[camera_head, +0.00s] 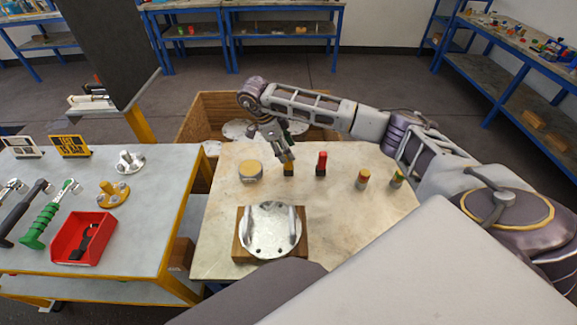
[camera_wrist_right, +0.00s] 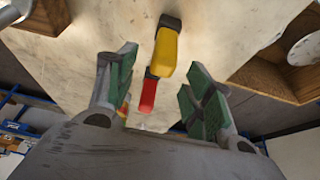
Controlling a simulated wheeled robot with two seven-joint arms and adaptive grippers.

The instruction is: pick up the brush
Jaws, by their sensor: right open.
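My right gripper (camera_head: 286,154) reaches in from the right over the back of the pale table and points down. It is open and empty. In the right wrist view its green-padded fingers (camera_wrist_right: 161,84) are spread apart. A yellow upright piece with a dark end (camera_head: 289,170) stands just below the fingertips; in the wrist view it (camera_wrist_right: 165,50) lies beyond the gap between them. A red piece with a dark end (camera_head: 321,164) stands to its right and also shows in the wrist view (camera_wrist_right: 148,95). Which of these is the brush I cannot tell. My left gripper is not in view.
A round yellow-topped tin (camera_head: 250,171) stands left of the gripper. Two small coloured pieces (camera_head: 362,179) (camera_head: 397,179) stand to the right. A metal flange (camera_head: 270,229) on a wooden block is in front. A wooden crate (camera_head: 196,122) stands behind the table.

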